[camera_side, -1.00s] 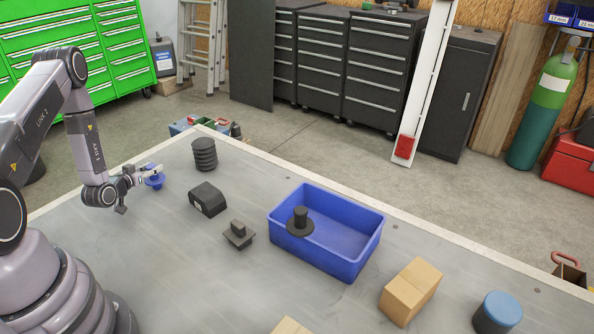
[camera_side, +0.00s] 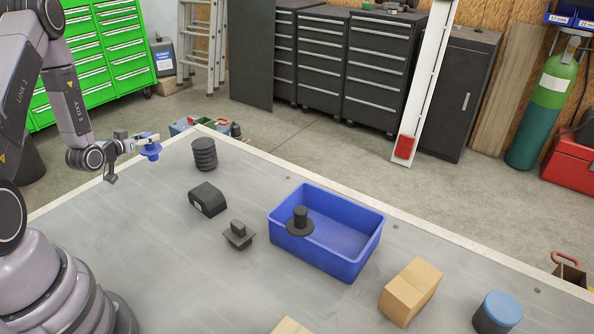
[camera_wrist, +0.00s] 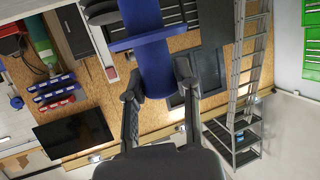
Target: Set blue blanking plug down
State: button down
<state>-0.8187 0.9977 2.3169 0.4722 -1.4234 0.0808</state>
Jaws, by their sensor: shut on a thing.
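The blue blanking plug (camera_side: 150,150) is held in the air at the far left end of the grey table. My gripper (camera_side: 146,141) is shut on it, and the plug hangs upright with its wide flange below the jaws. In the wrist view the plug (camera_wrist: 150,55) shows as a blue stem with a flange, its stem between the two fingers of my gripper (camera_wrist: 160,85). The plug is clear of the table surface.
A ribbed black plug (camera_side: 204,154), a black block (camera_side: 208,199) and a dark square plug (camera_side: 239,235) stand on the table (camera_side: 170,270). A blue bin (camera_side: 345,262) holds a dark flanged plug (camera_side: 300,222). A cardboard box (camera_side: 410,291) and a blue-topped cylinder (camera_side: 497,314) are at right.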

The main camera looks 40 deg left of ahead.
jog(key=w+d+r+m+g+h, duration=0.2)
jog(key=d+m+g+h, duration=0.1)
jog(key=d+m+h, duration=0.75)
jog(key=w+d+r+m+g+h, duration=0.1)
jog(key=d+m+g+h, duration=0.35)
jog(key=d, duration=0.85)
jog(key=shift+w+a+f+t+h, duration=0.1)
jog(key=shift+w+f+t+h, duration=0.2)
jog(key=shift+w+f, duration=1.95)
jog(key=shift+w+a+f+t+h, duration=0.2)
jog(key=shift+w+f+h, duration=0.25)
jog(key=shift+w+f, duration=1.75)
jog(key=shift+w+a+f+t+h, duration=0.1)
jog(key=shift+w+f+t+h, duration=0.2)
jog(key=shift+w+f, duration=1.95)
jog(key=shift+w+r, duration=0.2)
jog(key=shift+w, duration=0.1)
jog(key=c, duration=0.8)
grip_release()
